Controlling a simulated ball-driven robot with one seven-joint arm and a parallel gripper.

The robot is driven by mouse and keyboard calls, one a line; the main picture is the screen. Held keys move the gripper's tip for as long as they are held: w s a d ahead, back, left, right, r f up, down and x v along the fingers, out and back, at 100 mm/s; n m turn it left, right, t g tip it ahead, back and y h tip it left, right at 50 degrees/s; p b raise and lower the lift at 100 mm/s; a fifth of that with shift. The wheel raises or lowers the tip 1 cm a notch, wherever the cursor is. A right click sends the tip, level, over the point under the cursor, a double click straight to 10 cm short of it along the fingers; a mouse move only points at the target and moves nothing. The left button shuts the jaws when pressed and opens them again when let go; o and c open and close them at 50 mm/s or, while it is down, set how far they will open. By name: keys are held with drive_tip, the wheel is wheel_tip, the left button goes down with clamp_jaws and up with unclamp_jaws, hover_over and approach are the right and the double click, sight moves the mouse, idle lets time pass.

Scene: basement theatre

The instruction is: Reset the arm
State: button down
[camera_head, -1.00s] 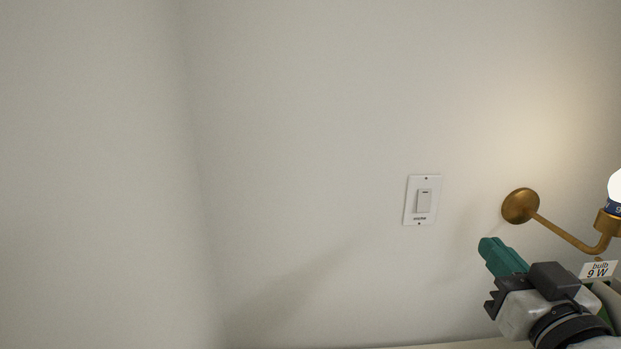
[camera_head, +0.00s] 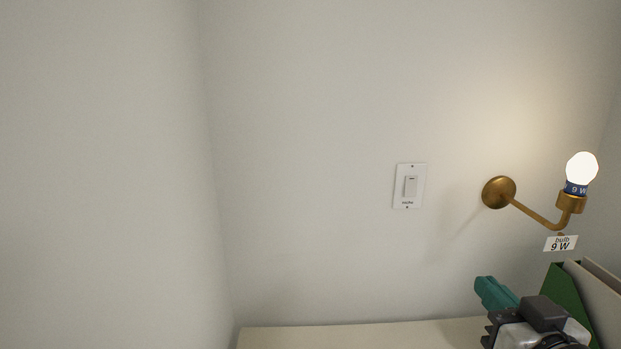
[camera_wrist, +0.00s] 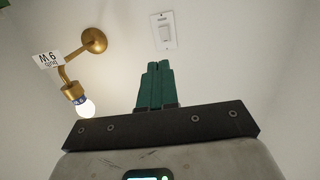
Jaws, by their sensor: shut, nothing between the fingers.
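My gripper (camera_head: 494,293) has teal fingers and shows at the lower right of the head view, below the wall switch and apart from it. In the wrist view the two teal fingers (camera_wrist: 156,84) lie side by side, shut and empty. A white wall switch (camera_head: 410,186) is on the wall above my gripper; it also shows in the wrist view (camera_wrist: 164,31), just past the fingertips. To its right a brass wall lamp (camera_head: 499,192) holds a lit bulb (camera_head: 581,169) with a blue 9 W band.
A white tag (camera_head: 560,243) reading "bulb 9 W" hangs under the lamp. A pale surface (camera_head: 350,336) runs along the wall at the bottom. A green upright panel (camera_head: 565,290) and a pale one (camera_head: 597,285) stand right behind my gripper. The left wall is bare.

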drive_tip(key=s+d+f+g, duration=0.1)
drive_tip(key=s+f+g, duration=0.55)
drive_tip(key=f, duration=0.75)
drive_tip(key=s+d+f+g, duration=0.1)
drive_tip(key=s+f+g, duration=0.3)
drive_tip(key=s+f, duration=0.8)
drive_tip(key=s+f+g, duration=0.5)
drive_tip(key=s+f, duration=0.5)
drive_tip(key=f, duration=0.1)
drive_tip(key=shift+s+m+g+h, duration=0.3)
drive_tip(key=shift+s+g, duration=0.05)
drive_tip(key=shift+d+f, duration=0.1)
